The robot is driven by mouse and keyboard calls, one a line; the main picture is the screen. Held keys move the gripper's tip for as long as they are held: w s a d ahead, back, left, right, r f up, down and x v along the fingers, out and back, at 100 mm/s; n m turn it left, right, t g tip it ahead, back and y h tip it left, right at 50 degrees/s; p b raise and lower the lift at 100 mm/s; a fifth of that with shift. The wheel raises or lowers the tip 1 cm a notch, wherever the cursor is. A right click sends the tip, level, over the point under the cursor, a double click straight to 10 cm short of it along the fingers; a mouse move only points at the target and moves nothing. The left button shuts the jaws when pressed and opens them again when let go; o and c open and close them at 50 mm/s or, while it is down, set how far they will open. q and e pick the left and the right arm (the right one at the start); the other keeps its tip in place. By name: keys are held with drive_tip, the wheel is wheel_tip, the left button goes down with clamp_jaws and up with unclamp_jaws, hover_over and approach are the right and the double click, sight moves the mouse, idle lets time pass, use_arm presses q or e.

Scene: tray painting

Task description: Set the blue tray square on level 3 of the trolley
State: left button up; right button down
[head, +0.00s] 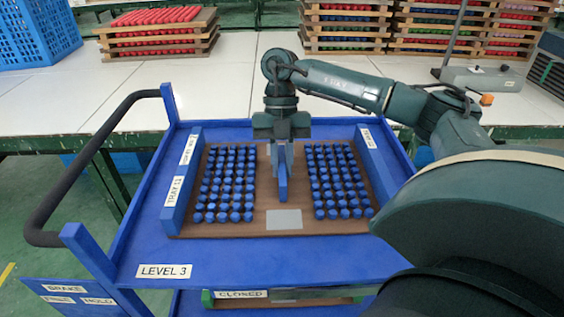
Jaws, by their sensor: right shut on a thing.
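My left gripper is out of view.
A black push handle (85,165) curves along the trolley's left side. A lower level with a CLOSED label (241,294) shows below. Behind is a white table (235,85) with stacked trays of red pieces (155,30), a blue crate (35,35) and a grey device (480,78).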

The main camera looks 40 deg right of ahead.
drive_tip(key=c, duration=1.4)
unclamp_jaws()
drive_tip(key=p+v, duration=0.4)
drive_tip(key=v, duration=0.8)
drive_tip(key=shift+s+a+r, duration=0.1)
